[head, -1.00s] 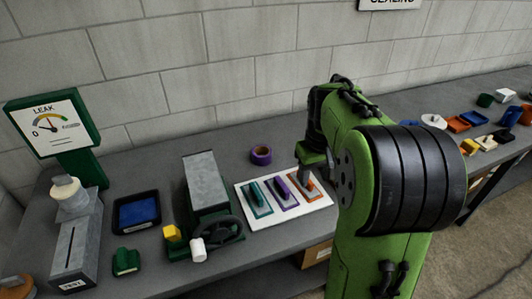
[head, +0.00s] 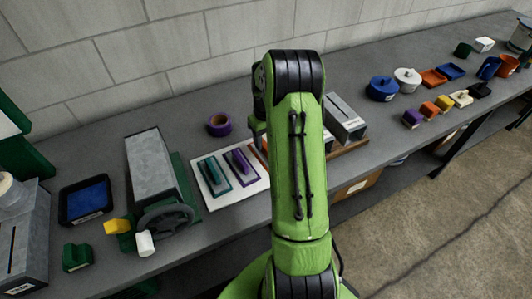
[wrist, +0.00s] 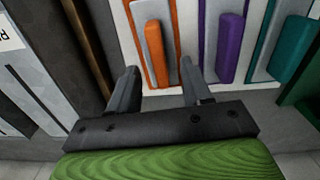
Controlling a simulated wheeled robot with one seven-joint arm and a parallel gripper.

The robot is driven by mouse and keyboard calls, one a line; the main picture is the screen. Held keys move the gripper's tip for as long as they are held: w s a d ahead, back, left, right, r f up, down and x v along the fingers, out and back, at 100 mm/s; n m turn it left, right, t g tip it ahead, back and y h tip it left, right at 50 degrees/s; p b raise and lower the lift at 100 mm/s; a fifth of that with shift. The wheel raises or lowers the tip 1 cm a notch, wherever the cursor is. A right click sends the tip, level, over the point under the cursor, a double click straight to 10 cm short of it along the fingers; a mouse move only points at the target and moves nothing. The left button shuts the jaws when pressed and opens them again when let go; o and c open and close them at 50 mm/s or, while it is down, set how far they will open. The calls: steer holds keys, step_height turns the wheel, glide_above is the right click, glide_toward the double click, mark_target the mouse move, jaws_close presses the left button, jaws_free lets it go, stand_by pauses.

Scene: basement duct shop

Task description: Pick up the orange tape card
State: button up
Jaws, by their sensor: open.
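The orange tape card (wrist: 157,40) is in the wrist view at top centre, a long orange strip with a raised orange bar on a pale board (wrist: 188,38). My gripper (wrist: 158,68) is open and empty, its two fingers reaching toward the card's near end, one to either side of it in the picture. Whether the fingers are at the card's height I cannot tell. In the head view my arm hides nearly all of the card and my gripper.
Purple (head: 241,167) and teal (head: 214,174) cards lie on the same board, left of the orange one in the head view. A purple tape roll (head: 219,124) sits behind. A grey metal box (head: 344,118) stands to the right. A handwheel machine (head: 152,180) stands left.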

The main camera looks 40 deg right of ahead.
steer(key=f, duration=0.5)
steer(key=shift+d, duration=0.2)
steer(key=shift+a+r, duration=0.1)
steer(key=shift+c, duration=1.1)
jaws_close()
step_height(320, 180, up, 10)
steer(key=shift+p, duration=0.3)
